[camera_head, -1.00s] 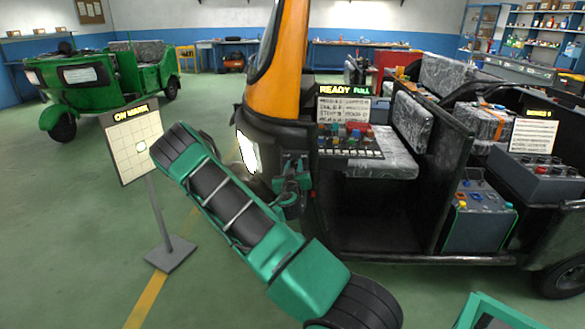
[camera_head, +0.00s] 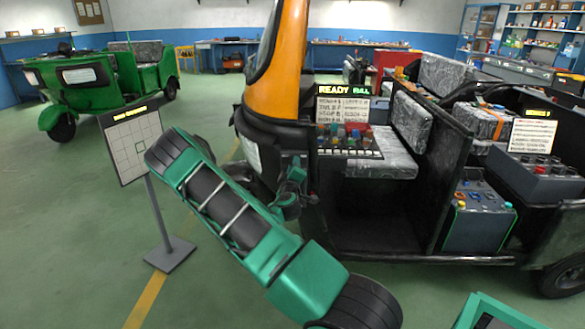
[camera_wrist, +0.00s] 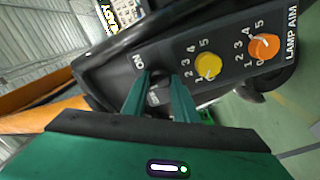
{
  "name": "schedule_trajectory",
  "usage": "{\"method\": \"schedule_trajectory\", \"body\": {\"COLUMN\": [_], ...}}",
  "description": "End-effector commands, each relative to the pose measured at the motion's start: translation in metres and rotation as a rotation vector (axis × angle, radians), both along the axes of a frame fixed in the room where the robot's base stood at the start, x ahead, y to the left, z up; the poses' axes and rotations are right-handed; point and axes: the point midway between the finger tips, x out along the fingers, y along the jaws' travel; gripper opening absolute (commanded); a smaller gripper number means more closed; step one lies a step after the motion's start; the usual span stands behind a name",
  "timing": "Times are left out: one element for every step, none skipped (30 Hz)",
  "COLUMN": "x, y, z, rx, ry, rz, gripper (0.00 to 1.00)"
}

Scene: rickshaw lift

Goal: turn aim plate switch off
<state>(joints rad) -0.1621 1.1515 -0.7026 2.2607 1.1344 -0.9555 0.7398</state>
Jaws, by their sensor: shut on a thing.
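In the wrist view, a dark panel (camera_wrist: 172,62) labelled LAMP AIM carries a yellow knob (camera_wrist: 208,66), an orange knob (camera_wrist: 264,46) and a small switch (camera_wrist: 154,97) beside the word ON. My gripper (camera_wrist: 160,88) has its green fingers closed around that switch, and they hide much of it. In the head view, the aim plate (camera_head: 133,146) is a white gridded board on a stand at left, with no light spot on it. The headlamp (camera_head: 248,152) at the front of the orange and black rickshaw looks unlit.
The rickshaw (camera_head: 375,215) fills the right side, with a lettered board reading READY (camera_head: 342,108) on it. A blue-grey box with knobs (camera_head: 478,215) stands in its side. A green vehicle (camera_head: 105,82) is at far left. Green floor lies open between.

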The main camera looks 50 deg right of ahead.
Motion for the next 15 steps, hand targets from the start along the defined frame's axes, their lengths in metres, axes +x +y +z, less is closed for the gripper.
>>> {"method": "schedule_trajectory", "body": {"x": [0.0039,0.0039,0.004,0.0041,0.0041,0.0042,0.0043,0.0044,0.0044,0.0045,0.0045,0.0045,0.0045,0.0046,0.0046], "y": [0.005,0.005,0.0051,0.0052,0.0053,0.0054,0.0055,0.0055,0.0056,0.0056,0.0057,0.0057,0.0057,0.0057,0.0057], "z": [-0.0033,-0.0034,-0.0034,-0.0034,-0.0035,-0.0037,-0.0037,-0.0038,-0.004,-0.0041,-0.0041,-0.0042,-0.0042,-0.0043,-0.0043], "rx": [-0.022,-0.041,-0.065,-0.084,-0.102,-0.127,-0.145,-0.164,-0.187,-0.204,-0.221,-0.243,-0.258,-0.274,-0.294], "ry": [0.035,0.056,0.085,0.107,0.128,0.157,0.178,0.2,0.227,0.248,0.266,0.292,0.311,0.329,0.352], "rz": [0.012,0.013,0.013,0.013,0.014,0.014,0.015,0.015,0.015,0.015,0.016,0.016,0.016,0.016,0.016], "gripper": [0.04,0.04,0.04,0.04,0.04,0.04,0.04,0.04,0.04,0.04,0.04,0.04,0.04,0.04,0.04]}}
